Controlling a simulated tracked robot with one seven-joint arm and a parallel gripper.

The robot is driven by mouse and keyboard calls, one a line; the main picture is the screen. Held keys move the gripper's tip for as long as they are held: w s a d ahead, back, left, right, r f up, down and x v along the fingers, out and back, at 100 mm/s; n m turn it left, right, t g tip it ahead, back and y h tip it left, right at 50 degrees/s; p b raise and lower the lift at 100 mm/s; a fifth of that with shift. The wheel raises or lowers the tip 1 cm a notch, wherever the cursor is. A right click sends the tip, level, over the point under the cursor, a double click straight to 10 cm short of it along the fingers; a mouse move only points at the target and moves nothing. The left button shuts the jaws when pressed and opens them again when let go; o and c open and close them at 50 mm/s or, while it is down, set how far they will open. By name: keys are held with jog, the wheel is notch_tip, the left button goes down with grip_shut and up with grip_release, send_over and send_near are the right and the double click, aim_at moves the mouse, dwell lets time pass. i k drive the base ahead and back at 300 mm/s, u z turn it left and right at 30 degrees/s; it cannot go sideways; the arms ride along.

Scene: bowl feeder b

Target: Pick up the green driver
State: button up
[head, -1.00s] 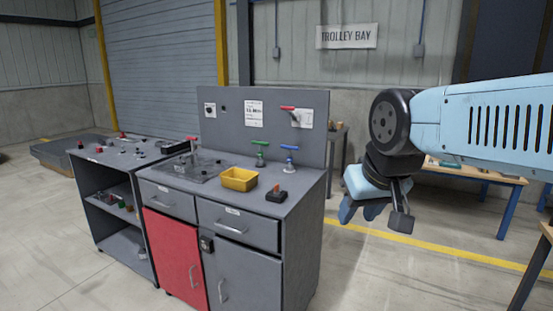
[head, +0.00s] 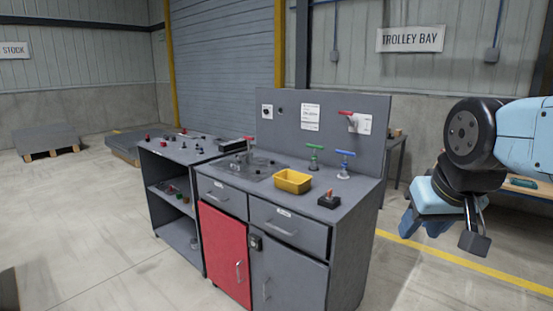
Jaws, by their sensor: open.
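A green T-handled tool (head: 314,155), which looks like the green driver, stands upright on the grey bench top (head: 345,193) near its back panel. A similar blue-handled tool (head: 344,163) stands just right of it. My gripper (head: 440,230) hangs at the right of the picture, apart from the bench, with its fingers pointing down. It is open, and I see nothing between its fingers. How far it is from the green tool in depth is hard to tell.
A yellow bin (head: 292,181) and a dark block with a red top (head: 329,200) sit in front of the tools. A back panel (head: 325,119) with a red lever rises behind. A lower shelf unit (head: 160,226) with small parts adjoins at left. The floor in front is clear.

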aim_at(313, 166)
jog(key=u, duration=0.05)
jog(key=k, duration=0.65)
jog(key=u, duration=0.4)
jog(key=i, duration=0.65)
jog(key=u, duration=0.8)
jog(key=i, duration=2.1)
jog(key=z, duration=0.85)
jog(key=k, duration=0.65)
jog(key=z, duration=0.25)
